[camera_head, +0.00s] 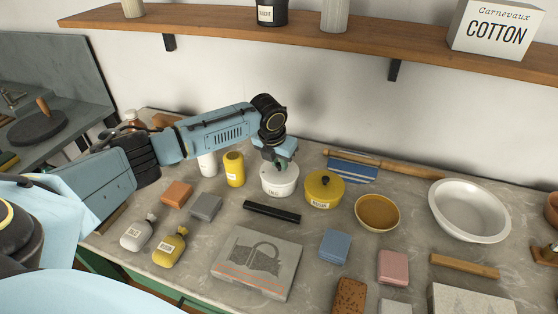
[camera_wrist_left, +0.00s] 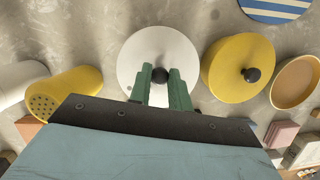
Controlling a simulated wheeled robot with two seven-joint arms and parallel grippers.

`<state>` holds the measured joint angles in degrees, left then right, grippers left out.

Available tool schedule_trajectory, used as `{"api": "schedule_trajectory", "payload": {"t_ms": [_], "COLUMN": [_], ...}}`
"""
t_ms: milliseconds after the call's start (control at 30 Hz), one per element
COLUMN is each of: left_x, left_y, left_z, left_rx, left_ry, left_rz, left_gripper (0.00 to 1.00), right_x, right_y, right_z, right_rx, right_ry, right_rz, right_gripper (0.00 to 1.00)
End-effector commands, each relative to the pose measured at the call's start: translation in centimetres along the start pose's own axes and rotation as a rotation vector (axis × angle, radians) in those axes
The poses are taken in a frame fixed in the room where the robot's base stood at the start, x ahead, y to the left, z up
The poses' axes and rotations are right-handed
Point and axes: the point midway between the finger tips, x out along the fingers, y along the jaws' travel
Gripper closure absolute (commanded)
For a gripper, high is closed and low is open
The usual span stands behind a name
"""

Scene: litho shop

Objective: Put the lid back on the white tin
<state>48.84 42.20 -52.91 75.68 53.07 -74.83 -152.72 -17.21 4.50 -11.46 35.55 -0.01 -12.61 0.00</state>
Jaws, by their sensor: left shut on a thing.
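The white tin (camera_head: 279,188) stands on the counter, left of the yellow tin with its yellow lid (camera_head: 325,184). My left gripper (camera_head: 279,165) is directly above the white tin. In the left wrist view its green fingers (camera_wrist_left: 160,82) are shut on the small black knob (camera_wrist_left: 160,75) of a round white lid (camera_wrist_left: 150,50). The lid is over the tin's top and looks level; I cannot tell whether it rests fully on the rim. The lid hides the tin in the left wrist view. My right gripper is not in view.
A yellow shaker (camera_head: 234,170) and a white shaker (camera_head: 207,164) stand to the left. A black bar (camera_head: 272,211) lies in front. A blue striped cloth (camera_head: 352,171) and a rolling pin (camera_head: 400,165) lie behind right. A yellow-brown bowl (camera_head: 377,212) stands further right.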

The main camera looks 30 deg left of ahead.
Motion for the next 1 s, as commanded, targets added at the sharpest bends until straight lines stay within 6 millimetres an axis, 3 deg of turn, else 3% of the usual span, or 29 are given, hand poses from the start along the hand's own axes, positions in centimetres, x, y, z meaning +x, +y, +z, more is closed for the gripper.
{"api": "schedule_trajectory", "payload": {"t_ms": [1000], "left_x": [-0.03], "left_y": [-0.02], "left_z": [0.01], "left_rx": [0.0], "left_ry": [0.0], "left_rz": [0.0], "left_gripper": [1.0], "right_x": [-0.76], "right_y": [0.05], "right_z": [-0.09], "right_rx": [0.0], "right_ry": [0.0], "right_rz": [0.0], "right_gripper": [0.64]}}
